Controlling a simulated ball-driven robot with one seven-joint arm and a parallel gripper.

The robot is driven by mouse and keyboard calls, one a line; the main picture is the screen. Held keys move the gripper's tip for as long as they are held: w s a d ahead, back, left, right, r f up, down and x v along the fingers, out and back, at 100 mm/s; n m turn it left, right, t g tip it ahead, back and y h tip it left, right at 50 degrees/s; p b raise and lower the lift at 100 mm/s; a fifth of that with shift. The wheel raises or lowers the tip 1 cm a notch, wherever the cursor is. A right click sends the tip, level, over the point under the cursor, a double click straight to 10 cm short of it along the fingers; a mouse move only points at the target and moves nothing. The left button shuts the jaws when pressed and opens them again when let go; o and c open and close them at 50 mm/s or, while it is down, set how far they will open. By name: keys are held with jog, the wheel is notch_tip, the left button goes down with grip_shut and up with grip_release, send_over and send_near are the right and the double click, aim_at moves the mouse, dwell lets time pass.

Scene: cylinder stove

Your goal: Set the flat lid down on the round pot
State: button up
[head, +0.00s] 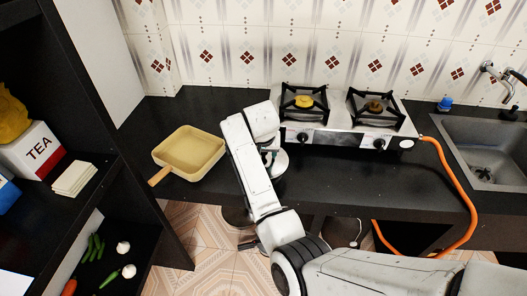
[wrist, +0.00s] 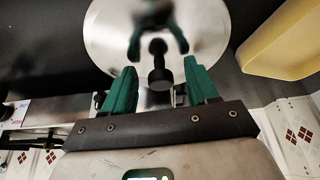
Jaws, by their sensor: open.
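The flat lid (wrist: 112,38) is a shiny round metal disc with a black knob (wrist: 158,68) at its middle. In the head view its pale edge (head: 281,164) shows on the dark counter beside my arm, left of the stove's front. My gripper (wrist: 159,78) is open, its two green fingers spread to either side of the knob and apart from it. Dark green finger shapes in the lid's surface look like a reflection. In the head view my arm mostly hides the gripper and lid. I cannot make out a round pot in either view.
A two-burner stove (head: 335,138) stands at the back of the counter, with an orange hose (head: 449,190) on its right. A square yellow pan (head: 190,152) lies to the left; it also shows in the wrist view (wrist: 285,40). A sink (head: 487,145) is far right.

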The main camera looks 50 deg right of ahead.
jog(key=v, duration=1)
jog(key=shift+a+r+b, duration=0.2)
jog(key=shift+r+b, duration=0.15)
jog(key=shift+b, duration=0.05)
jog(key=shift+f, duration=0.1)
jog(key=s+a+f+n, duration=0.3)
jog(key=s+f, duration=0.3)
jog(key=s, duration=0.2)
jog(key=s+a+f+n, duration=0.2)
jog(key=s+f, duration=0.5)
jog(key=s, duration=0.1)
jog(key=s+a+f+n+g+y, duration=0.1)
jog(key=s+a, duration=0.3)
jog(key=s, duration=0.4)
jog(key=s+a+f+n+g+y, duration=0.1)
jog(key=s+a+f+n+y, duration=0.1)
jog(key=s, duration=0.5)
jog(key=a+f+n, duration=0.1)
jog(key=a, duration=0.1)
jog(key=shift+s+a, duration=0.35)
jog(key=shift+a, duration=0.05)
jog(key=shift+f, duration=0.15)
